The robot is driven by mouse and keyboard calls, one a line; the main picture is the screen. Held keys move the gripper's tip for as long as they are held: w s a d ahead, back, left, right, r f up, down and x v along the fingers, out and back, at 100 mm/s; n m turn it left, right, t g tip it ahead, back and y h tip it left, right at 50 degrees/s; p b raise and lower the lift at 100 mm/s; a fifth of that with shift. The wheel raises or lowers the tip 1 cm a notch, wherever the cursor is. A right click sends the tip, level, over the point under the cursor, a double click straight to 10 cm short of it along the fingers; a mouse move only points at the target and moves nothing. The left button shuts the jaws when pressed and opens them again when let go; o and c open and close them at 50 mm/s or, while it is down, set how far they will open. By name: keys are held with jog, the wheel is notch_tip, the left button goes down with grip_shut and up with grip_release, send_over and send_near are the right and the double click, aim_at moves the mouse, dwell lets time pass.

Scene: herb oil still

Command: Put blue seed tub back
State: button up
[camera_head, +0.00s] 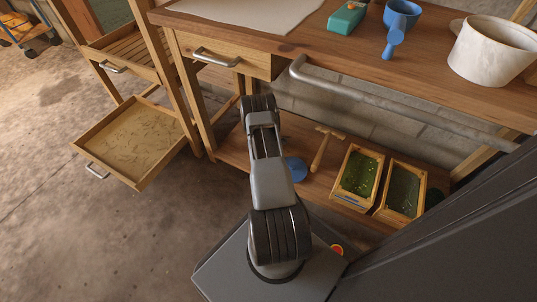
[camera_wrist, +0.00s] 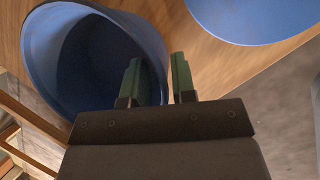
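A blue tub (camera_wrist: 48,62) fills the left of the wrist view, its dark round mouth facing the camera. My gripper (camera_wrist: 156,75) is open, with two green fingers apart. In that picture the left finger overlaps the tub's mouth and the right finger lies outside its rim. I cannot tell whether either finger touches it. A second blue rounded thing (camera_wrist: 250,15) shows at the top right. In the head view, a blue round thing (camera_head: 297,168) sits on the lower shelf, partly hidden by my arm. My gripper is hidden there. I cannot tell which blue thing matches which.
A mallet (camera_head: 322,150) and two wooden boxes of green herb (camera_head: 344,192) (camera_head: 420,207) occupy the lower shelf (camera_head: 232,152). A metal rail (camera_head: 380,101) runs along the bench front. A tray drawer (camera_head: 165,168) stands pulled out at left. The bench top holds a blue cup (camera_head: 402,14) and white pot (camera_head: 490,55).

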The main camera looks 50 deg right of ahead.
jog(key=shift+o, duration=0.5)
jog(key=shift+r, duration=0.15)
jog(key=shift+a+r+p, duration=0.1)
jog(key=shift+r+p, duration=0.2)
jog(key=shift+r, duration=0.05)
jog(key=w+a+r+m+p, duration=0.15)
jog(key=a+r, duration=0.45)
jog(key=r, duration=0.6)
jog(key=a+r+m+t+p, duration=0.1)
jog(key=a+r+m, duration=0.35)
jog(key=r, duration=0.75)
jog(key=w+a+r+m+p, duration=0.1)
jog(key=a+r+p, duration=0.1)
jog(key=a+r, duration=0.8)
jog(key=s+a+r+m+t+y, duration=0.2)
jog(key=s+a+r+m+y, duration=0.2)
jog(key=s+a+r, duration=0.9)
jog(key=a+m, duration=0.1)
jog(key=a, duration=0.2)
jog(key=shift+r+y, duration=0.25)
jog(key=shift+y, duration=0.05)
